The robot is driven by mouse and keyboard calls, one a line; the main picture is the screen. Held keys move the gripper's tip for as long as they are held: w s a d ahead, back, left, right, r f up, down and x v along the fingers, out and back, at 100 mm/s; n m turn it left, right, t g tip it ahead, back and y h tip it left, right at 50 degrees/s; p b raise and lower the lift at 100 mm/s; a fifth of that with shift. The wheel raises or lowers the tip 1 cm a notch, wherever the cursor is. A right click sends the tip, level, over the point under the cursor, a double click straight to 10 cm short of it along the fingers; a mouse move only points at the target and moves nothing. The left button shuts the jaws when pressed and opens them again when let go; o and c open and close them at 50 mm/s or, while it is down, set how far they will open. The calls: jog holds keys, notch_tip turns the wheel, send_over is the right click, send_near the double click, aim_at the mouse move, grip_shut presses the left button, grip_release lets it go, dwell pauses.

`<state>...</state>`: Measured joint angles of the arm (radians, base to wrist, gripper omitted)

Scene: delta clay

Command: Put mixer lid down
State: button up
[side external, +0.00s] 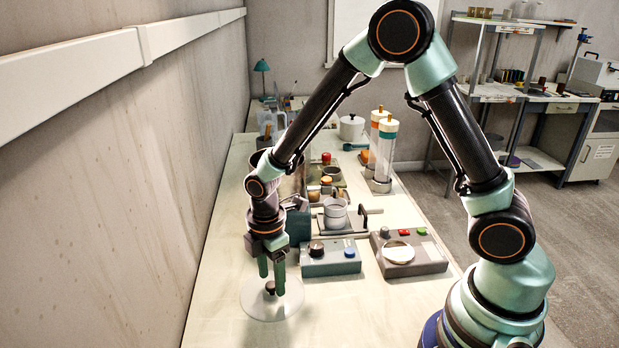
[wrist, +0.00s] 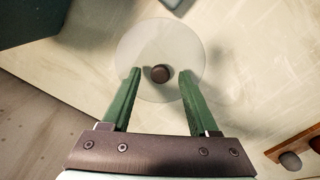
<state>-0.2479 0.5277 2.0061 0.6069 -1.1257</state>
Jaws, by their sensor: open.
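The mixer lid (side external: 290,306) is a clear round disc with a dark knob in its middle. It lies flat on the pale bench top at the near left. In the wrist view the lid (wrist: 133,55) shows whole, with its brown knob (wrist: 160,74) between the finger ends. My gripper (side external: 271,282) points down over the lid in the side view. Its two green fingers stand apart, one on each side of the knob. In the wrist view my gripper (wrist: 160,75) is open, with gaps between both fingers and the knob.
Behind the lid stand a grey control box (side external: 330,262) with knobs and a second box with a white round plate (side external: 398,252). A metal pot (side external: 335,212) is farther back. The wall is close on the left. The bench (side external: 370,310) is clear to the lid's right.

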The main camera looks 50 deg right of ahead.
aim_at(272, 284)
notch_tip(272, 284, up, 11)
jog(key=s+d+r+m+t, duration=0.5)
jog(key=s+d+r+m, duration=0.3)
jog(key=r+m, duration=0.3)
jog(key=d+m, duration=0.1)
jog(key=m, duration=0.3)
jog(key=shift+s+d+r+m+t, duration=0.2)
jog(key=shift+s+m+t, duration=0.1)
jog(key=shift+m, duration=0.1)
